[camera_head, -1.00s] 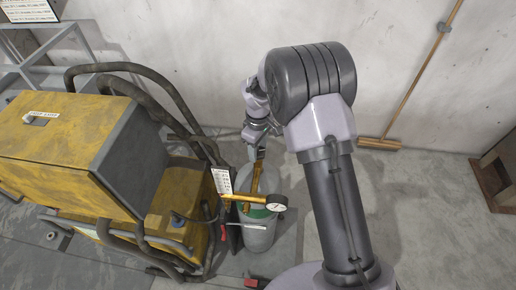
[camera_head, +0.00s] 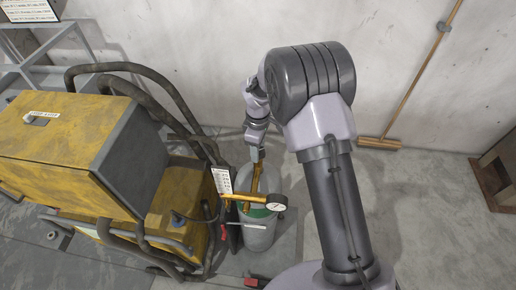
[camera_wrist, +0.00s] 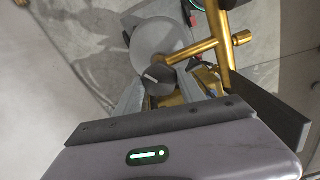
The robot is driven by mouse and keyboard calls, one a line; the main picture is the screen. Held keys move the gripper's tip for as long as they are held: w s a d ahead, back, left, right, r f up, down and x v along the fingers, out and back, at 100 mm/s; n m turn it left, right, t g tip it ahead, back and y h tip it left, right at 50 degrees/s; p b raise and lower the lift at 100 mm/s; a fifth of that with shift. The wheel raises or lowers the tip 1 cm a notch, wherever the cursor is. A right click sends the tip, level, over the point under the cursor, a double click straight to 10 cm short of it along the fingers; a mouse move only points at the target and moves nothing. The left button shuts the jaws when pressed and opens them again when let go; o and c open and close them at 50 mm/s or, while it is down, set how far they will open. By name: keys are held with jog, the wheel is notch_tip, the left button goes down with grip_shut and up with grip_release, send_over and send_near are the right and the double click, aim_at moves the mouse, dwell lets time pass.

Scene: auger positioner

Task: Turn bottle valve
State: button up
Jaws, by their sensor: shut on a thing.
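The grey gas bottle (camera_head: 262,232) stands upright beside the yellow machine, with a green band near its top. A brass regulator (camera_head: 240,198) with a round white gauge (camera_head: 277,203) is fitted at its top. My gripper (camera_head: 257,158) is above the bottle top, pointing down. In the wrist view, a dark valve knob (camera_wrist: 158,78) sits between the fingers of my gripper (camera_wrist: 163,88), which is shut on it. The brass pipes (camera_wrist: 203,44) run close beside the fingers. The bottle's body (camera_wrist: 155,38) shows behind the knob. The fingers partly hide the valve.
The yellow machine (camera_head: 60,150) with thick dark hoses (camera_head: 165,90) stands close on the left. A white label card (camera_head: 222,180) hangs by the bottle. A broom (camera_head: 410,85) leans on the wall at right. The floor right of the bottle is clear.

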jog(key=o, duration=1.4)
jog(key=shift+c, duration=0.2)
notch_tip(320, 180, up, 18)
jog(key=p, duration=0.1)
jog(key=shift+f, duration=0.25)
jog(key=s+d+f+m+t+y+b, duration=0.1)
jog(key=s+d+f+m+t+b, duration=0.15)
jog(key=s+m+b, duration=0.45)
jog(key=s+d+f+m+t+b, duration=0.1)
jog(key=s+d+f+m+b, duration=0.15)
jog(key=s+b, duration=0.75)
jog(key=s+d+f+m+t+y+b, duration=0.1)
jog(key=s+d+f+m+t+b, duration=0.1)
jog(key=s+f+m+b, duration=0.6)
jog(key=s+f+b, duration=0.2)
jog(key=s, duration=0.1)
jog(key=shift+s+f, duration=0.2)
jog(key=shift+s, duration=0.2)
